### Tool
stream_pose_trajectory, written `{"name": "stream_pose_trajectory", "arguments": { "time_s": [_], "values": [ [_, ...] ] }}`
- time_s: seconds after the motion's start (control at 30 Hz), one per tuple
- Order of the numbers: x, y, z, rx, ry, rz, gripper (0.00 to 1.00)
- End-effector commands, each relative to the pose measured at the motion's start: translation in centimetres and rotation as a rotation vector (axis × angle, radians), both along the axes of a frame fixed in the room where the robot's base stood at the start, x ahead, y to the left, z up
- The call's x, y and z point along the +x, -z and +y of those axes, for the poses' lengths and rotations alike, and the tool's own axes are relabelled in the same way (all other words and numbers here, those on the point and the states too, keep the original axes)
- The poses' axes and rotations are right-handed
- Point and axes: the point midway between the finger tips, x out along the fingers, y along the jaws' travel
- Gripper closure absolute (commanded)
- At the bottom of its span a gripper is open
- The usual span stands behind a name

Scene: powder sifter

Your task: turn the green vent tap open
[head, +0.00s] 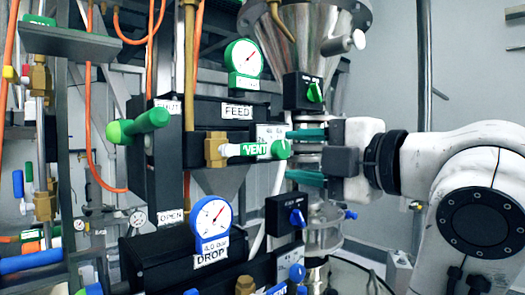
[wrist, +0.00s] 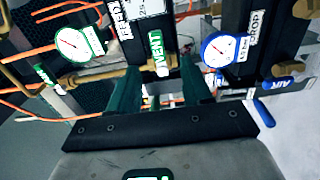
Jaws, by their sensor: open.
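The green vent tap (head: 262,150) is a lever with a white VENT label, running sideways from a brass valve body (head: 215,149) on the black panel. Its rounded green end points right, toward my gripper (head: 296,156). My gripper is open, with one green finger above and one below the level of the lever's end. In the wrist view the VENT label (wrist: 156,48) shows beyond and between the two fingers of my gripper (wrist: 162,76). I cannot tell whether the fingers touch the lever.
The green FEED gauge (head: 244,58) is above the tap and the blue DROP gauge (head: 211,220) below. Another green handle (head: 138,126) sticks out at left. Black boxes with a green knob (head: 314,92) and a blue knob (head: 297,218) sit close above and below my gripper.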

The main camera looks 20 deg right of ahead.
Motion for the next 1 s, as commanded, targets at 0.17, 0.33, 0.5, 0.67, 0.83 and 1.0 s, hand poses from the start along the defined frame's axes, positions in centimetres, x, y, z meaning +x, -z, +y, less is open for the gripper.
{"name": "stream_pose_trajectory", "arguments": {
  "time_s": [0.17, 0.33, 0.5, 0.67, 0.83, 1.0],
  "values": [
    [0.9, -0.6, 0.5, -0.012, -0.004, -0.009, 0.51],
    [3.5, -0.6, 1.4, -0.010, -0.006, -0.005, 0.51],
    [6.5, -0.6, 2.3, -0.009, -0.004, -0.005, 0.51],
    [8.7, -0.6, 3.0, -0.009, -0.003, -0.007, 0.51],
    [9.9, -0.5, 3.3, -0.010, -0.002, -0.008, 0.51],
    [10.2, -0.4, 3.4, -0.011, -0.002, -0.010, 0.51]
  ]
}}
